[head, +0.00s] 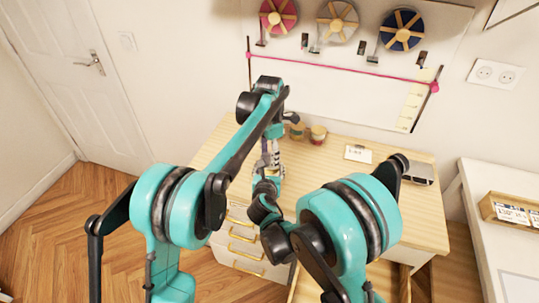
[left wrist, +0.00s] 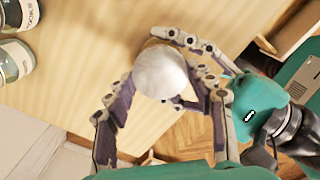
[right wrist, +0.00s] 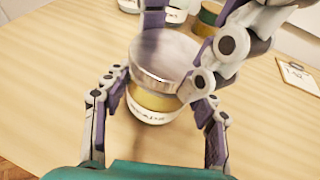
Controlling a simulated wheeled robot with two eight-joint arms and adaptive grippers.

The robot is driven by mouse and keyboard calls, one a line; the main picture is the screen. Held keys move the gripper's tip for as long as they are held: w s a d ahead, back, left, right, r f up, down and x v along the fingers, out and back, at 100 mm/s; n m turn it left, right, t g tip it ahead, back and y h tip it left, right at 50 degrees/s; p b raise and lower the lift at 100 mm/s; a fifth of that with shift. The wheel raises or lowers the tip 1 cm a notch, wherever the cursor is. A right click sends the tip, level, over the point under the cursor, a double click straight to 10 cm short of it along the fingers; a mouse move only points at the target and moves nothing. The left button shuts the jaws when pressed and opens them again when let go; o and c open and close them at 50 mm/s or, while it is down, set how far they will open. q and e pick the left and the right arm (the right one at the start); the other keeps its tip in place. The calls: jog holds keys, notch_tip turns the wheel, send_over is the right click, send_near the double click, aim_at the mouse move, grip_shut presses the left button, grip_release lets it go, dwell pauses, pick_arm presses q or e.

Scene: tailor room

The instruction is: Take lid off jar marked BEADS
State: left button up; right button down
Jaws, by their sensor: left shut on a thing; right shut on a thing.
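The jar (right wrist: 152,103) has a yellow body, a partly readable white label and a round silver lid (right wrist: 163,55). The lid sits on top of the jar; I see no clear gap between them. In the left wrist view the lid (left wrist: 162,70) shows from above and hides most of the jar. My right gripper (right wrist: 160,115) is shut on the jar, its fingers on both sides of the body. My left gripper (head: 268,158) is shut on the lid, its fingers reaching in from above in the right wrist view. In the head view the arms hide the jar.
The table's middle right is clear.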

aim_at(269, 159)
pick_arm(q)
jog(key=shift+r, duration=0.2)
jog(key=shift+r, duration=0.9)
jog(key=shift+r, duration=2.05)
pick_arm(e)
jog(key=shift+c, duration=2.2)
grip_release()
